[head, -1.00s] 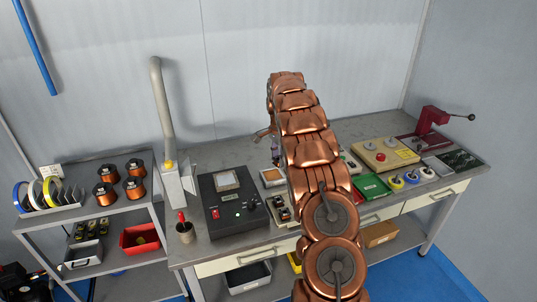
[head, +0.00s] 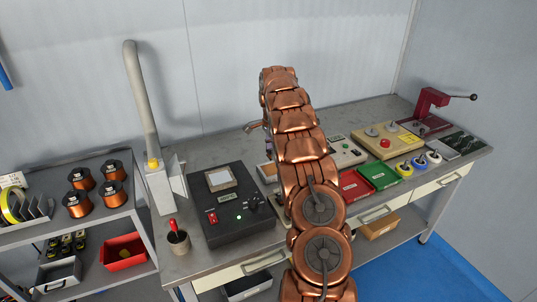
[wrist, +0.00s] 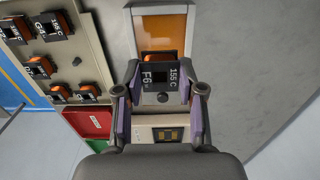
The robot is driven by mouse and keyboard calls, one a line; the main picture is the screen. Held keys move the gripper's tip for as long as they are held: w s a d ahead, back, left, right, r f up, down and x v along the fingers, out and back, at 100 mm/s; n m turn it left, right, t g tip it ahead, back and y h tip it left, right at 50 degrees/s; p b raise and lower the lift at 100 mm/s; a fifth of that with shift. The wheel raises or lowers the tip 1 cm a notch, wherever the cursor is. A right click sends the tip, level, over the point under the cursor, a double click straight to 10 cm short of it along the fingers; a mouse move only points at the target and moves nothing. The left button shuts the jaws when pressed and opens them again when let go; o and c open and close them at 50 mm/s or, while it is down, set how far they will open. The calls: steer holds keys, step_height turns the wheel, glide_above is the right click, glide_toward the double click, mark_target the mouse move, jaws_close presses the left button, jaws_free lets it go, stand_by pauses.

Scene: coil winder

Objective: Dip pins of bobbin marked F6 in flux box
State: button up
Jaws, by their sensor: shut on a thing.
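In the wrist view the bobbin marked F6 (wrist: 160,72), black with "155 C" on its face, sits between the purple pads of my gripper (wrist: 160,88). My gripper is shut on it. The bobbin's pins cannot be made out. An open box with a pale rim and amber inside, apparently the flux box (wrist: 164,30), lies just beyond the bobbin in the picture. Height between them is unclear.
A tray of several other bobbins (wrist: 57,50) is left in the wrist view, with a red box (wrist: 88,122) below. In the head view a black control unit (head: 234,205) and a fume pipe (head: 140,100) stand left. Clear bench (head: 225,145) lies behind.

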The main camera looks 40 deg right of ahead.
glide_above(272, 170)
steer(key=shift+f+b, duration=0.4)
steer(key=shift+f, duration=1.85)
steer(key=shift+a+f+b, duration=0.1)
steer(key=shift+f+b, duration=0.3)
steer(key=shift+f, duration=0.4)
steer(key=shift+r, duration=0.1)
steer(key=shift+r+p, duration=0.6)
steer(key=shift+r, duration=2.1)
